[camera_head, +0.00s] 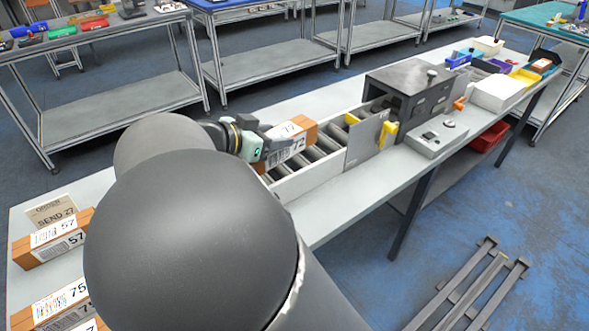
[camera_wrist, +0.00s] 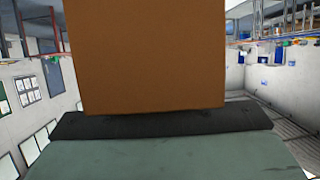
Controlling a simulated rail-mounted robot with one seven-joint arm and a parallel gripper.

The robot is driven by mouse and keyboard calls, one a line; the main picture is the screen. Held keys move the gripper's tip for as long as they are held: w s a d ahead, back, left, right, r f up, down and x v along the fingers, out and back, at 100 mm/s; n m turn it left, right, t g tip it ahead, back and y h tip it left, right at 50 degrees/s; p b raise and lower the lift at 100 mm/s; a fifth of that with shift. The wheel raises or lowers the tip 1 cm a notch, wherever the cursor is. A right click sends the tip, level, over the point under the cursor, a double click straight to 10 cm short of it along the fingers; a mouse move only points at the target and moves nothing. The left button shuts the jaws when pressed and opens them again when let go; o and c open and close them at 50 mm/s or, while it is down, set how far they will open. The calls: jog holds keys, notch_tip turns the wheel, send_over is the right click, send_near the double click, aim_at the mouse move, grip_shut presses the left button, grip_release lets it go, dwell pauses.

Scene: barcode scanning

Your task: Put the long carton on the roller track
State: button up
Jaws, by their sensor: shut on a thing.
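The long carton (camera_head: 302,128) is orange-brown with a white label reading 72 and a barcode. In the head view my gripper (camera_head: 268,148) is shut on it, at its left end. The carton is over the near end of the roller track (camera_head: 320,160); I cannot tell whether it touches the rollers. In the wrist view the carton (camera_wrist: 150,55) fills the upper middle as a plain brown face above the dark gripper edge (camera_wrist: 160,122). My arm hides much of the table's left part and most of the gripper.
A dark scanner box (camera_head: 410,90) stands over the track's far part, behind a grey plate (camera_head: 364,142). Bins (camera_head: 497,93) stand farther right.

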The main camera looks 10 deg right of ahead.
aim_at(273, 130)
jog(key=s+r+b, duration=0.1)
jog(key=r+m+g, duration=0.1)
jog(key=shift+s+r+g+h+b, duration=0.3)
jog(key=shift+s+r+h+b, duration=0.05)
jog(key=shift+h, duration=0.05)
jog(key=shift+w+d, duration=0.3)
jog(key=w+d+f, duration=0.2)
jog(key=w+f, duration=0.3)
jog(key=f, duration=0.1)
jog(key=w+d+f+p, duration=0.1)
jog(key=w+d+f, duration=0.2)
jog(key=w+f, duration=0.3)
jog(key=shift+w+d+f, duration=0.3)
jog(key=o, duration=1.3)
